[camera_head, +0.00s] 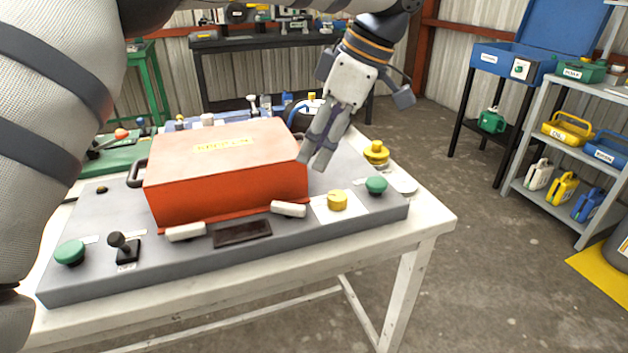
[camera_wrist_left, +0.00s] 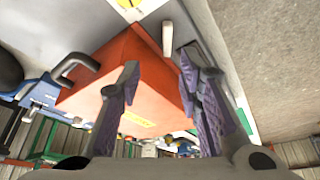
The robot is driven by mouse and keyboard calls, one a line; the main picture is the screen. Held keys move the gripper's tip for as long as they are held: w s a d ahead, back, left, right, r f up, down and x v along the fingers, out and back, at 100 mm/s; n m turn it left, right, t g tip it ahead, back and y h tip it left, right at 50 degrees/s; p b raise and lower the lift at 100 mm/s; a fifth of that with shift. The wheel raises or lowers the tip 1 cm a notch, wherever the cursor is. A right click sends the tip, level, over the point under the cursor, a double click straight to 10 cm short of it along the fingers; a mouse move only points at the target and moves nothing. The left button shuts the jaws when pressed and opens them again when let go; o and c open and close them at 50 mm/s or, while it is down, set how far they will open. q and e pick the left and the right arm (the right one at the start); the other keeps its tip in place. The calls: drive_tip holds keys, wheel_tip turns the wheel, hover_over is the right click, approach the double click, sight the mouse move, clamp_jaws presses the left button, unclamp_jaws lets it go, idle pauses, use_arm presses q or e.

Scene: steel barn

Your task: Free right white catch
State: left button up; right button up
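A red-orange box (camera_head: 225,175) with a yellow label sits on a grey panel (camera_head: 330,232) on a white table. Two white catches lie along its lower front edge: the left one (camera_head: 186,232) and the right one (camera_head: 288,209). The right catch also shows in the left wrist view (camera_wrist_left: 168,38), lying along the box's edge. My left gripper (camera_head: 318,164) points down by the box's right end, above and behind the right catch, apart from it. In the left wrist view its fingers (camera_wrist_left: 160,68) are spread, with the box behind and nothing held. My right gripper is not in view.
A dark handle (camera_wrist_left: 75,70) is on the box's end. Shelves (camera_head: 575,150) stand right; the floor between is clear.

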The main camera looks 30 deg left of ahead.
sight(288, 204)
use_arm(q)
drive_tip(key=x, duration=0.3)
drive_tip(key=s+x, duration=0.1)
drive_tip(key=x, duration=0.7)
drive_tip(key=shift+s+a+f+p, duration=0.1)
drive_tip(key=shift+s+a+p, duration=0.1)
drive_tip(key=shift+p, duration=0.15)
clamp_jaws()
